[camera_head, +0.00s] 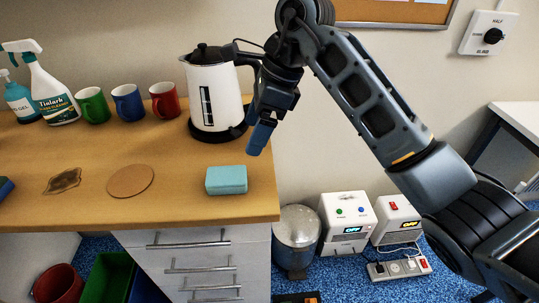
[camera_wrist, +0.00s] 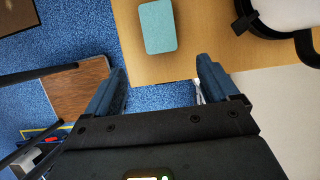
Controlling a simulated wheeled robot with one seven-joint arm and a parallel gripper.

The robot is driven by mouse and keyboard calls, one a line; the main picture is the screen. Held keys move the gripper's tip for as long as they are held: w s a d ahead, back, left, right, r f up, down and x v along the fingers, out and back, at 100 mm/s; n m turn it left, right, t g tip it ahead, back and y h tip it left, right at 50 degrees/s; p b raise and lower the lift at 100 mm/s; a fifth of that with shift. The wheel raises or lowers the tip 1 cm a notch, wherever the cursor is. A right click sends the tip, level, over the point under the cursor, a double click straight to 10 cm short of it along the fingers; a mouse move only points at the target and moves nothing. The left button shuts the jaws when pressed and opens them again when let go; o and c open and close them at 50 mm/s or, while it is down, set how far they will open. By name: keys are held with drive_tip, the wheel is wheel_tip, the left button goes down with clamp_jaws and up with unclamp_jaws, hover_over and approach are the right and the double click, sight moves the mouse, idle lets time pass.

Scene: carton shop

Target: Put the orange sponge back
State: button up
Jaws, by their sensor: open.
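No orange sponge shows in either view. A teal sponge-like block (camera_head: 226,180) lies flat near the front right edge of the wooden counter (camera_head: 190,205). It also shows in the wrist view (camera_wrist: 158,27), beyond and between my fingertips, apart from them. My gripper (camera_head: 260,132) is open and empty. It hangs in the air near the counter's right end, beside the kettle, with fingers pointing down. In the wrist view my two fingers (camera_wrist: 160,82) stand wide apart with nothing between them.
A white kettle (camera_head: 214,95) stands close to my gripper. Green (camera_head: 92,105), blue (camera_head: 128,103) and red (camera_head: 165,100) mugs and a spray bottle (camera_head: 52,92) line the back. A blue object (camera_head: 5,187) is cut off at left. A metal bin (camera_head: 296,240) stands below right.

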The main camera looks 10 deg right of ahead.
drive_tip(key=s+a+f+m+g+y, duration=0.1)
drive_tip(key=s+a+f+g+y, duration=0.15)
drive_tip(key=s+a+y, duration=0.65)
drive_tip(key=s+a+r+m+t+y, duration=0.2)
drive_tip(key=s+r+m+y, duration=0.2)
drive_tip(key=s+m+y, duration=0.65)
drive_tip(key=s+d+f+n+t+h, duration=0.3)
drive_tip(key=s+d+n+t+h, duration=0.2)
drive_tip(key=s+d+n+h, duration=0.3)
drive_tip(key=s+d+f+n+t+h, duration=0.3)
drive_tip(key=s+d+n+t+h, duration=0.2)
drive_tip(key=s+d+n+h, duration=0.3)
drive_tip(key=s+d+f+n+t+h, duration=0.3)
drive_tip(key=s+d+n+t+h, duration=0.2)
drive_tip(key=d+n, duration=0.8)
drive_tip(key=s+n+h, duration=0.1)
drive_tip(key=s+h, duration=0.2)
drive_tip(key=s, duration=0.2)
drive_tip(key=shift+s+d+f, duration=0.15)
drive_tip(key=shift+s+d, duration=0.2)
drive_tip(key=shift+s, duration=0.05)
